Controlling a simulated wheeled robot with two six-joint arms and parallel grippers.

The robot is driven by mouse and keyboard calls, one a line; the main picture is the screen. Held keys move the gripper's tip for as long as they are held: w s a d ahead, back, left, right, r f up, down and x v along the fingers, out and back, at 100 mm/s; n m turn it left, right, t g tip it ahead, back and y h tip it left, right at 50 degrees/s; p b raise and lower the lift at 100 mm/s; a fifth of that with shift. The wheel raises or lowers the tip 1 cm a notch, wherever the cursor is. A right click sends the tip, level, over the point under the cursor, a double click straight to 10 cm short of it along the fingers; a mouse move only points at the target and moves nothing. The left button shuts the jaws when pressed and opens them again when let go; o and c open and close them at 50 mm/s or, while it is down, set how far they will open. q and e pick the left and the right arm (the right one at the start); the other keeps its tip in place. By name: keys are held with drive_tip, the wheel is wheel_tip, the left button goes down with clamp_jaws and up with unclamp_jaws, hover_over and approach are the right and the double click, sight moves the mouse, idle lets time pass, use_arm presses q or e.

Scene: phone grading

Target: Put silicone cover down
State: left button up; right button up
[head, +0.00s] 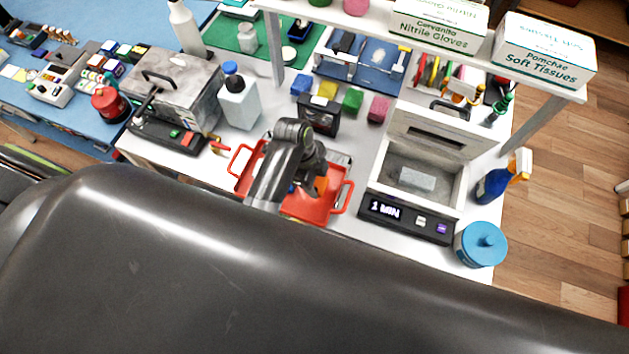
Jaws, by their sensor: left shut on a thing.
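My left gripper (310,175) is over the red tray (318,208) in the middle of the white table. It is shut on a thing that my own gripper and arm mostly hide. An orange patch (321,185) shows beside the fingers and looks like the silicone cover. I cannot tell whether it touches the tray. My right gripper is not in view.
A box-shaped device with an open lid and a "1 MIN" display (409,221) stands right of the tray. A blue round jar (481,245) and a spray bottle (497,184) are farther right. A white bottle (239,104) and coloured sponges (352,101) stand behind.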

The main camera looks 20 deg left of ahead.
sight(316, 187)
use_arm(q)
wheel_tip(316, 187, down, 3)
drive_tip(key=shift+r+p, duration=0.1)
drive_tip(key=shift+p, duration=0.2)
drive_tip(key=shift+f, duration=0.6)
drive_tip(key=shift+f, duration=0.1)
drive_tip(key=o, duration=1)
drive_tip(key=shift+c, duration=0.2)
drive_tip(key=b+v, duration=0.2)
drive_tip(key=v, duration=1)
drive_tip(key=shift+s, duration=0.1)
